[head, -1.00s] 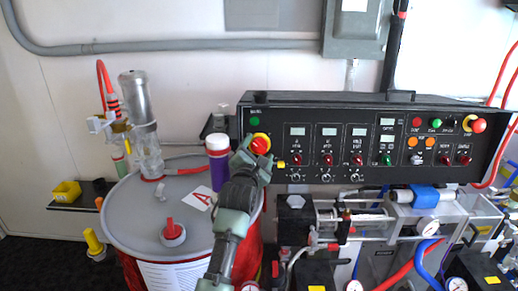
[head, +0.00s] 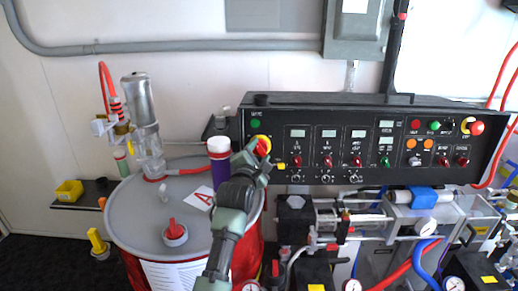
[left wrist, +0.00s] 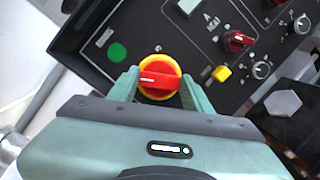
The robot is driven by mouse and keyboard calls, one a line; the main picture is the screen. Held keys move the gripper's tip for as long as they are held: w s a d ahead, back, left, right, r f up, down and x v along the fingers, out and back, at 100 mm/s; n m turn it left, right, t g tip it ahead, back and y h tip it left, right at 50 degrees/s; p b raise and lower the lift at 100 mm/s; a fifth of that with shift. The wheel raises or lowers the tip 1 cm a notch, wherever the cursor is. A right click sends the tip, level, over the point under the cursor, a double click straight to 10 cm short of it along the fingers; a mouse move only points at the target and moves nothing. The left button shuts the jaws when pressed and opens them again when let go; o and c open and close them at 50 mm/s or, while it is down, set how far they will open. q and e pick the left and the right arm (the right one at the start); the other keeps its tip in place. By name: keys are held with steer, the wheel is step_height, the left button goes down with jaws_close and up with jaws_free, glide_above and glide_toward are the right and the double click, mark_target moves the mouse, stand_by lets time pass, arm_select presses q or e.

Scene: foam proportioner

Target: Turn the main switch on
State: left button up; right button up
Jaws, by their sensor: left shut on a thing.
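The main switch (head: 264,146) is a red rotary knob on a yellow round plate at the left end of the black control panel (head: 395,118). In the left wrist view the red knob (left wrist: 160,79) shows from the front, its bar and white mark lying nearly level across that picture. My left gripper (head: 256,153) is at the knob, with one finger on each side of it, shut on it. Both fingers also show in the left wrist view (left wrist: 161,88). My right gripper is in neither view.
A green round light or button (head: 255,124) is just above the switch. Several small knobs and a yellow button (left wrist: 222,73) are to the right.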

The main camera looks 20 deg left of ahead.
arm_select(q)
steer(key=m+p, duration=0.1)
steer(key=m, duration=0.1)
steer(key=m+g+p, duration=0.1)
steer(key=m+p, duration=0.1)
steer(key=m+h+p, duration=0.1)
steer(key=m+p, duration=0.1)
steer(key=shift+r, duration=0.3)
steer(key=m+g+p, duration=0.1)
steer(key=m+p, duration=0.2)
steer(key=m, duration=0.1)
steer(key=shift+p, duration=0.4)
steer(key=m+g+p, duration=0.1)
steer(key=m, duration=0.1)
steer(key=shift+m+y+p, duration=0.3)
steer(key=shift+m+g+p, duration=0.3)
steer(key=shift+m+p, duration=0.15)
steer(key=shift+m, duration=0.75)
steer(key=o, duration=1.4)
steer(key=shift+c, duration=0.2)
steer(key=shift+w+f, duration=0.15)
